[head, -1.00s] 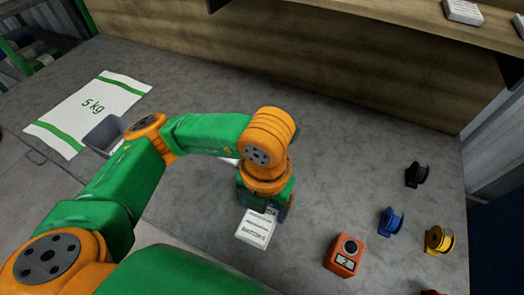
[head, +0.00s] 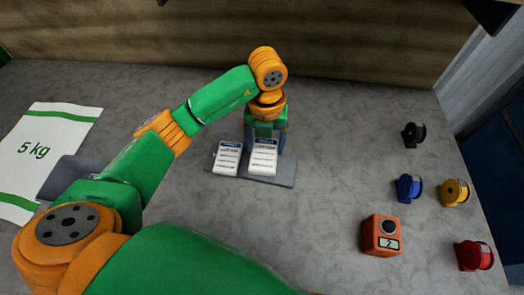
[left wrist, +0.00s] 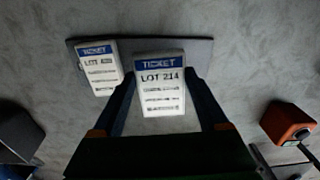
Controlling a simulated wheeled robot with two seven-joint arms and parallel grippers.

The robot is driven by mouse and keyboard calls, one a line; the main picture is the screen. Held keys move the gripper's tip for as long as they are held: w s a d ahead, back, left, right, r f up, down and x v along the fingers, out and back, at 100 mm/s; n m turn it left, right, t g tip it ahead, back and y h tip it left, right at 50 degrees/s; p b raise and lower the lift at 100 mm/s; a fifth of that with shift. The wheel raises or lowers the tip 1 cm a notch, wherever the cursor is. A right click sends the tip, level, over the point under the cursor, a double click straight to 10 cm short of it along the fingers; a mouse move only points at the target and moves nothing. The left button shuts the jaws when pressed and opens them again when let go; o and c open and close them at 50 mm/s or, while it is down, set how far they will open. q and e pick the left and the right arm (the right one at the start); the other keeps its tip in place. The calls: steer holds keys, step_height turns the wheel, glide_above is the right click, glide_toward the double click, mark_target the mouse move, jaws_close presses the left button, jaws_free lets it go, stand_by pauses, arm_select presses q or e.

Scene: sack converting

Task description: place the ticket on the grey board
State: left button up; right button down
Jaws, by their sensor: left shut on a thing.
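My left gripper (head: 265,143) is shut on a white ticket (head: 264,158) with a blue header. In the left wrist view this ticket (left wrist: 161,92) reads LOT 214 and sits between the two fingers. It is over the grey board (head: 284,175), right of the board's middle. I cannot tell whether it touches the board. A second ticket (head: 227,158) lies on the left part of the board, beside the held one, with a narrow gap between them. The board's far edge (left wrist: 200,45) shows in the left wrist view. My right gripper is not in view.
An orange box with a display (head: 381,236) stands to the right. Black (head: 413,134), blue (head: 408,188), yellow (head: 454,192) and red (head: 474,255) rolls line the right side. A 5 kg sack (head: 45,150) and a grey bin (head: 65,177) are at left. Bare table surrounds the board.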

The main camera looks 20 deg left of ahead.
mark_target(263, 144)
arm_select(q)
steer(key=f, duration=0.1)
steer(key=f+p, duration=0.1)
steer(key=f, duration=0.1)
steer(key=w+f, duration=0.1)
steer(key=shift+a+f+p, duration=0.25)
steer(key=shift+a+p, duration=0.05)
steer(key=shift+a, duration=0.1)
steer(key=shift+f, duration=0.1)
steer(key=o, duration=1.3)
steer(key=shift+f, duration=0.1)
steer(key=shift+r, duration=0.45)
step_height(263, 144, up, 11)
steer(key=shift+r, duration=0.2)
